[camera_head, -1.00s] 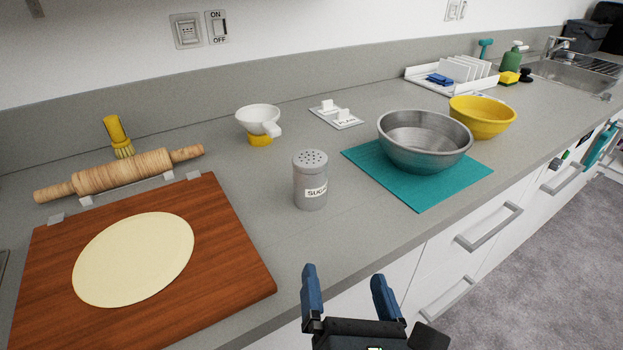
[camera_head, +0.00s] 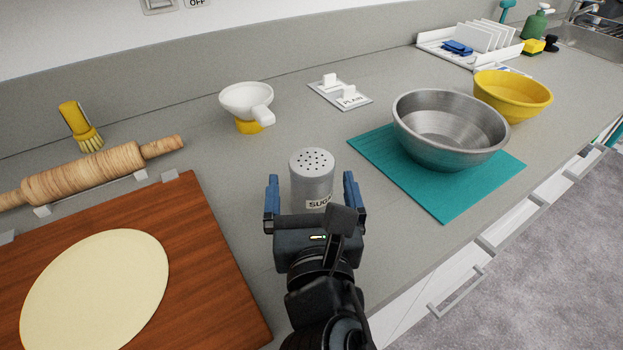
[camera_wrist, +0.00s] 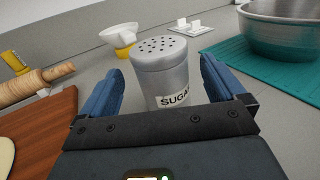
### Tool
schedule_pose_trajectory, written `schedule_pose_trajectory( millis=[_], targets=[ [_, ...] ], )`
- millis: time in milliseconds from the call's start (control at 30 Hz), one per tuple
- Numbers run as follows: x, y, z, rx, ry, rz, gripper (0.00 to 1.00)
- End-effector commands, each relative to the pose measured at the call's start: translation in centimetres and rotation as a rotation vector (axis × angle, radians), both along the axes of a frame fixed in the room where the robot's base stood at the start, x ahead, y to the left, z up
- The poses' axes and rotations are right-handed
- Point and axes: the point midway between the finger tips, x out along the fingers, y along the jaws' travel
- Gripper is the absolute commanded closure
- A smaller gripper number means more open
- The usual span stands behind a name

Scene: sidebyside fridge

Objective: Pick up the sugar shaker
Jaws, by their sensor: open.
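The sugar shaker (camera_head: 312,178) is a grey metal cylinder with a holed top and a SUGAR label. It stands upright on the counter. My gripper (camera_head: 312,190) is open, with one blue finger on each side of the shaker. In the wrist view the shaker (camera_wrist: 162,72) stands between the two fingers of my gripper (camera_wrist: 160,85), with visible gaps beside it. Its lower part is hidden behind the gripper body.
A wooden board (camera_head: 215,265) with flat dough (camera_head: 95,290) and a rolling pin (camera_head: 95,175) lie left. A white funnel (camera_head: 246,102) stands behind. A steel bowl (camera_head: 450,130) on a teal mat (camera_head: 375,155) is right, near a yellow bowl (camera_head: 511,95).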

Motion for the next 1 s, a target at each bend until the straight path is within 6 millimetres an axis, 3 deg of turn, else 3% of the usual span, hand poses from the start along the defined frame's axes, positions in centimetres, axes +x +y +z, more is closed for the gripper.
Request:
schedule_pose_trajectory(
  millis=[333, 667, 1000],
  targets=[
    [4.5, 0.3, 0.2, 0.002, -0.001, 0.0, 0.03],
    [5.0, 0.4, 0.1, 0.001, 0.0, 0.001, 0.04],
    [5.0, 0.4, 0.1, 0.001, 0.0, 0.001, 0.37]
  ],
)
